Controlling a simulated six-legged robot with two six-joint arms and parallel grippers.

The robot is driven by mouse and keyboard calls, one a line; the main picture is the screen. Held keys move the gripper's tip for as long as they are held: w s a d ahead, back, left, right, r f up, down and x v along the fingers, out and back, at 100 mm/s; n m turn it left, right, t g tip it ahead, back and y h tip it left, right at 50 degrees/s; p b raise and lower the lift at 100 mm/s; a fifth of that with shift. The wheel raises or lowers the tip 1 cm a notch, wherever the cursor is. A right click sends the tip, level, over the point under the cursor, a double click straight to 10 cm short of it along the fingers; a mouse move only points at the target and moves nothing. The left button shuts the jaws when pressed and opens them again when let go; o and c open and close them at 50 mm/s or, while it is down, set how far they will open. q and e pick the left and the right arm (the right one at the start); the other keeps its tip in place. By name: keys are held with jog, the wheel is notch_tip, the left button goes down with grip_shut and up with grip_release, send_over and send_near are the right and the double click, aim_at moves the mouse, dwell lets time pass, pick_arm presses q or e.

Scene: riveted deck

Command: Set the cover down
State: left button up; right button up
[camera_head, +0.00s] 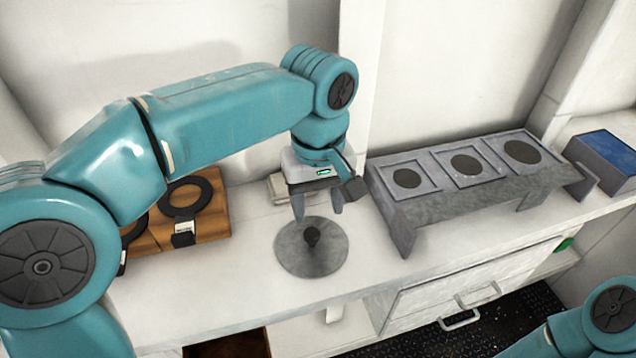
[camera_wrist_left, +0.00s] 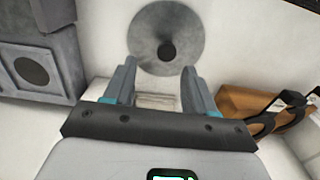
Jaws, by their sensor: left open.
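The cover is a round grey disc (camera_head: 293,252) with a dark knob in its middle. It lies flat on the white worktop, between the wooden board and the grey stand. My left gripper (camera_head: 318,215) is open above and just behind it, with its fingers pointing down and nothing between them. In the left wrist view the cover (camera_wrist_left: 146,32) shows beyond the open fingers (camera_wrist_left: 157,80), knob included, and apart from them. Only part of my right arm shows at the lower right; its gripper is out of view.
A grey stand (camera_head: 408,237) with several round holes in square frames stands to the right. A blue-topped box (camera_head: 608,150) is at the far right. A wooden board (camera_head: 212,218) with black rings is at the left. The worktop (camera_head: 240,290) front is clear, above a drawer (camera_head: 470,285).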

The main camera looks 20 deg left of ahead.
aim_at(318, 232)
pick_arm(q)
jog(key=shift+r, duration=2.05)
